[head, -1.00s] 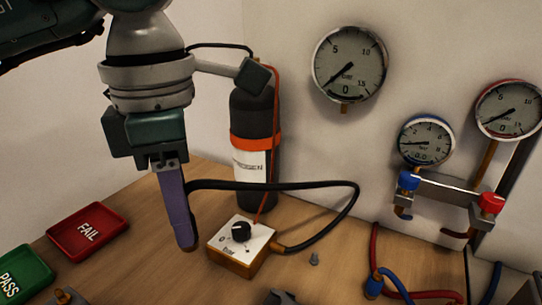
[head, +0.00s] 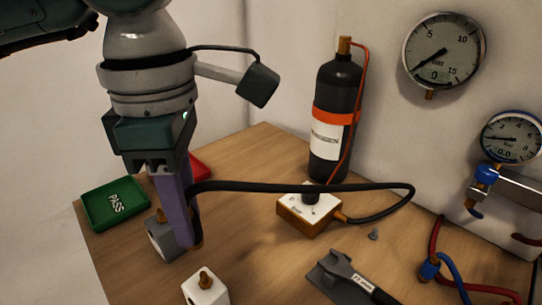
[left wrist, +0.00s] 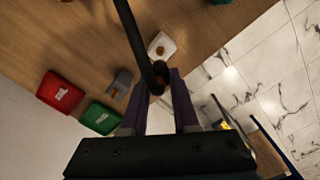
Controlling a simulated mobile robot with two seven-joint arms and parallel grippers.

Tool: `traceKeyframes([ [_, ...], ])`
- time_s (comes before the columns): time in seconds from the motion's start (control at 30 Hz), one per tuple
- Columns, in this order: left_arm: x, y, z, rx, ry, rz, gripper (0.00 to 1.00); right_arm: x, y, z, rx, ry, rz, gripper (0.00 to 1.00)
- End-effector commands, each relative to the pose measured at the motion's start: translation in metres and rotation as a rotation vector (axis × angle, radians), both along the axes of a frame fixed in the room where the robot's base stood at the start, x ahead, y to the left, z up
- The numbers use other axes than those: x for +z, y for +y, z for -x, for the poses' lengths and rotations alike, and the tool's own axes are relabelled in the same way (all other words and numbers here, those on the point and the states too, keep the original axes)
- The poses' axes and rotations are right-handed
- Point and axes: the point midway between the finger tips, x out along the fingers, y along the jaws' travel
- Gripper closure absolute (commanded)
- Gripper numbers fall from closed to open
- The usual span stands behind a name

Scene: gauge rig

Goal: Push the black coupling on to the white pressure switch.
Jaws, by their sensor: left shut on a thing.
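My left gripper (head: 195,247) points down over the table with its purple fingers shut on the black coupling at the end of a black hose (head: 300,187). The fingers mostly hide the coupling in the head view. In the left wrist view the coupling (left wrist: 158,86) shows dark between the fingertips (left wrist: 160,98). The white pressure switch (head: 205,290), a white block with a brass stub on top, stands at the bottom edge of the head view, nearer than the gripper. It also shows in the left wrist view (left wrist: 161,46), apart from the coupling. My right gripper is not in view.
A grey block (head: 160,243) with a brass stub stands just behind the gripper. The green PASS tray (head: 115,203) and red FAIL tray (head: 200,165) lie beyond. The hose runs to a white-topped box (head: 306,213). A grey tool (head: 335,275) lies right. A black cylinder (head: 335,105) stands behind.

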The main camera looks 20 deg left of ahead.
Motion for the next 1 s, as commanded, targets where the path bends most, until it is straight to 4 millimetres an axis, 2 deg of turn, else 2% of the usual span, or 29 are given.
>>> traceKeyframes([
  [0.53,-0.049,0.000,0.000,0.001,0.000,0.000,1.00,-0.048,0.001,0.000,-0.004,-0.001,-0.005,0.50],
  [1.0,-0.052,0.000,0.000,0.001,0.000,0.000,1.00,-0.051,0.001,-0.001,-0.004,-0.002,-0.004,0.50],
])
